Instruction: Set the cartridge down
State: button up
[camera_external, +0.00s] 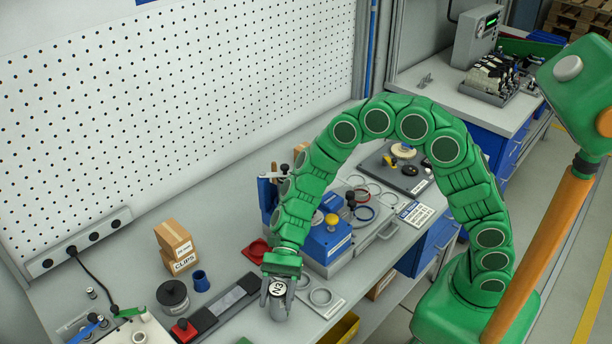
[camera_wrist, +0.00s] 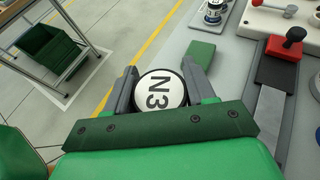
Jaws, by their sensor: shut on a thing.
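A yellow bin (camera_external: 341,329) sits below the bench edge.

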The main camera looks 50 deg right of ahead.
jog(key=shift+f, duration=0.35)
jog(key=o, duration=1.2)
jog(key=shift+f, duration=0.1)
jog(key=v, duration=0.5)
jog(key=shift+w+r, duration=0.1)
jog(key=shift+r, duration=0.4)
notch_tip(320, 180, up, 6)
send_over(279, 283)
jog(key=d, duration=0.1)
jog(key=shift+w+r, duration=0.15)
jog(key=shift+w, duration=0.2)
